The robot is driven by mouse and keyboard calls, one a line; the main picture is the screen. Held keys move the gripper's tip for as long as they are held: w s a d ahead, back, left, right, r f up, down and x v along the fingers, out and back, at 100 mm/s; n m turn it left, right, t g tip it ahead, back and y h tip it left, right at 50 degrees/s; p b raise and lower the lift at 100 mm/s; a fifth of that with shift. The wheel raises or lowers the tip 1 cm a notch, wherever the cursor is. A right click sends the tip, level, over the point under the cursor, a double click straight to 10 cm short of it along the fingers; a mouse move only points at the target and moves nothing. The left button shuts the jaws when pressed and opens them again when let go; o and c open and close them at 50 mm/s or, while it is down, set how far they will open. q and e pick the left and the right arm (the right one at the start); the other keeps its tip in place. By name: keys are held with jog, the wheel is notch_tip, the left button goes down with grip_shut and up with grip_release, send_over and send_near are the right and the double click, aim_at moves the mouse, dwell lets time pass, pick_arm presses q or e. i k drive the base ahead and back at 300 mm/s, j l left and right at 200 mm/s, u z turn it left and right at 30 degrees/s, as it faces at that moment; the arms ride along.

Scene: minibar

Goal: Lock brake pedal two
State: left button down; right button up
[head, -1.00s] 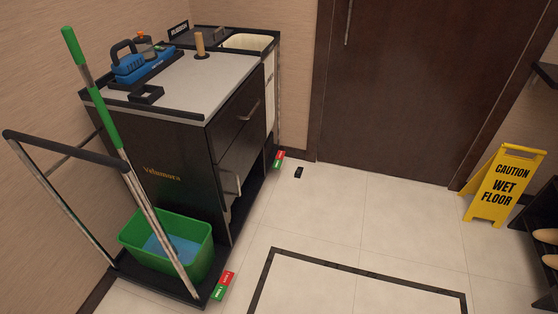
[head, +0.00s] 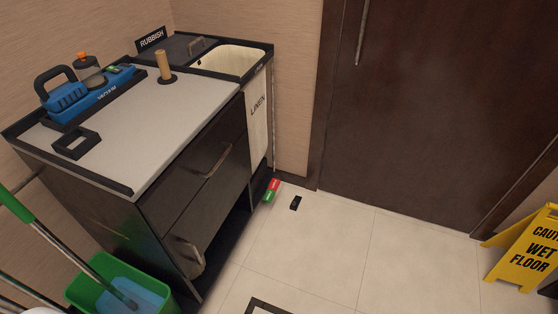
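A small brake pedal (head: 271,190), red on its far part and green on its near part, sticks out at floor level from the far end of the dark housekeeping cart (head: 190,190). Its lettering is too small to read, so I cannot tell its number or whether it is locked. The cart's near pedal is outside the view now. Neither of my grippers shows, and nothing is seen touching the far pedal.
A small black object (head: 296,203) lies on the floor near the pedal. A green bucket (head: 155,293) sits at the cart's near end. A yellow wet floor sign (head: 528,250) stands at right.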

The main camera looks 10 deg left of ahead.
aim_at(270, 194)
jog(key=i+l+u, duration=0.1)
jog(key=i, duration=0.35)
jog(key=i+l, duration=0.35)
jog(key=i+l+u, duration=0.15)
jog(key=i, duration=0.45)
jog(key=i+l, duration=0.4)
jog(key=i+u, duration=0.05)
